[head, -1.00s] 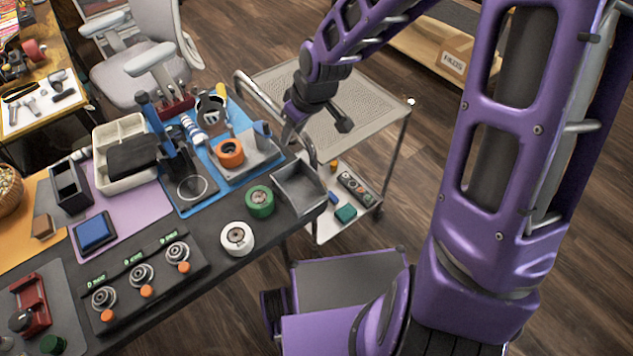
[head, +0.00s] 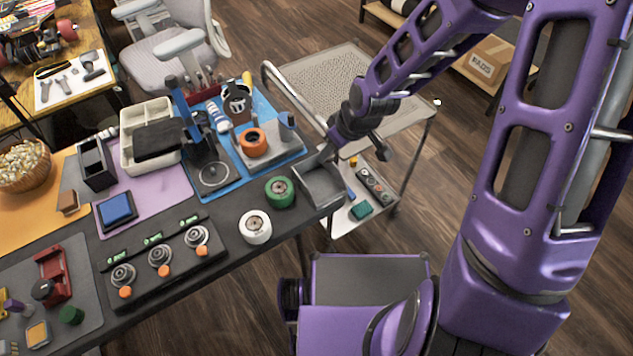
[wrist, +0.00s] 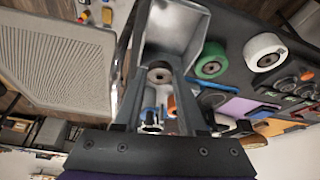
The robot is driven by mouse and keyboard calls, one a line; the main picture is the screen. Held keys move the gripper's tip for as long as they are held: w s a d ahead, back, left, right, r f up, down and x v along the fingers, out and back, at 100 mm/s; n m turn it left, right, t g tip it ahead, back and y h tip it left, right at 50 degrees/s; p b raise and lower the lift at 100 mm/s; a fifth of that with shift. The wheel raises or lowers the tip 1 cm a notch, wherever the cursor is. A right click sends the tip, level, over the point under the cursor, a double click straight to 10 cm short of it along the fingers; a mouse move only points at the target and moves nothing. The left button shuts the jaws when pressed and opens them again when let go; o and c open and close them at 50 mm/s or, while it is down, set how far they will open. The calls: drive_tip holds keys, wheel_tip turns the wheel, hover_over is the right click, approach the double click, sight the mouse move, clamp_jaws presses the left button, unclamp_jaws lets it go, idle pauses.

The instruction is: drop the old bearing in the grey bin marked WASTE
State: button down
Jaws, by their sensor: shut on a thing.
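The grey bin (head: 322,190) is an open-topped metal box at the right end of the dark workbench. No WASTE lettering is readable on it. My gripper (head: 322,158) is at the bin's back edge in the head view, pointing down toward it. In the wrist view my gripper (wrist: 160,78) is shut on the old bearing (wrist: 160,73), a small dark ring with a lighter centre. The bin's interior (wrist: 175,25) shows just beyond the fingertips. The head view does not show the bearing clearly, and I cannot tell its exact height over the bin.
A green wheel (head: 280,191) and a white wheel (head: 255,227) stand left of the bin. An orange wheel (head: 252,142) sits on a grey fixture behind. A wire-mesh cart (head: 330,85) with a curved rail stands behind the bin.

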drive_tip(key=shift+f, duration=0.1)
drive_tip(key=shift+c, duration=2)
unclamp_jaws()
